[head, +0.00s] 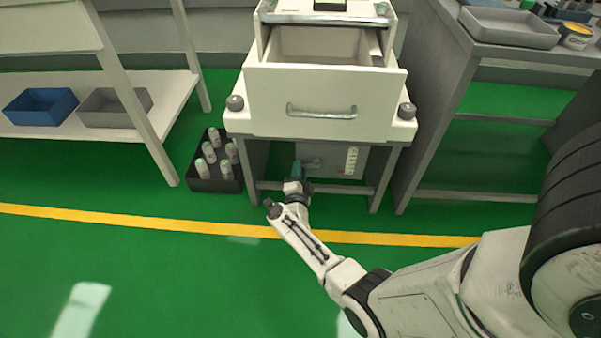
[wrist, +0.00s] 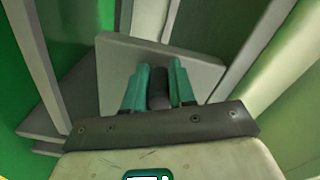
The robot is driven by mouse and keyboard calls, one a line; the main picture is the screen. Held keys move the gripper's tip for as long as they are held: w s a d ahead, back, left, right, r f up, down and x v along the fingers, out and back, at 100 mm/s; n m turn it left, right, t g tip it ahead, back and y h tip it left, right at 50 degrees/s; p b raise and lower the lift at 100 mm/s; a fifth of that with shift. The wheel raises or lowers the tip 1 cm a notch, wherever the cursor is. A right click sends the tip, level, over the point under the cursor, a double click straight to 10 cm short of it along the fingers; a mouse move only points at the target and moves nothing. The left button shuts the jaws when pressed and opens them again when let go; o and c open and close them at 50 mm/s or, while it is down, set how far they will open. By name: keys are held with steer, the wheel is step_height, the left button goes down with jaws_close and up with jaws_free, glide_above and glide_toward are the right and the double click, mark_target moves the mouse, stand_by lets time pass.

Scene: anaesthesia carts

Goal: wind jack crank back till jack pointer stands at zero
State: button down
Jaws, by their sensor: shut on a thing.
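The jack (head: 325,174) is a grey box under the white cart. A pale scale strip (head: 351,160) with dark marks is on its right; the jack pointer is too small to read against it. The jack crank (head: 312,163) is a short grey arm on the jack's front, partly hidden by my gripper. My gripper (head: 297,170) has teal fingers and reaches low under the cart's drawer. In the wrist view, its two fingers (wrist: 158,88) are shut on the crank's dark round handle (wrist: 158,95), one on each side. The scale is out of the wrist view.
The cart's drawer (head: 325,100) stands pulled out above my arm. Cart legs (head: 380,180) flank the jack. A black crate (head: 218,184) of several bottles stands left on the floor. A grey table (head: 440,80) is at right. Green floor in front is clear.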

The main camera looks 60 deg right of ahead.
steer(key=shift+w+r+m, duration=0.1)
steer(key=shift+r+m, duration=0.25)
steer(key=shift+m, duration=0.15)
steer(key=c, duration=0.9)
jaws_free()
steer(key=shift+c, duration=0.2)
steer(key=p+v, duration=0.4)
steer(key=v, duration=0.7)
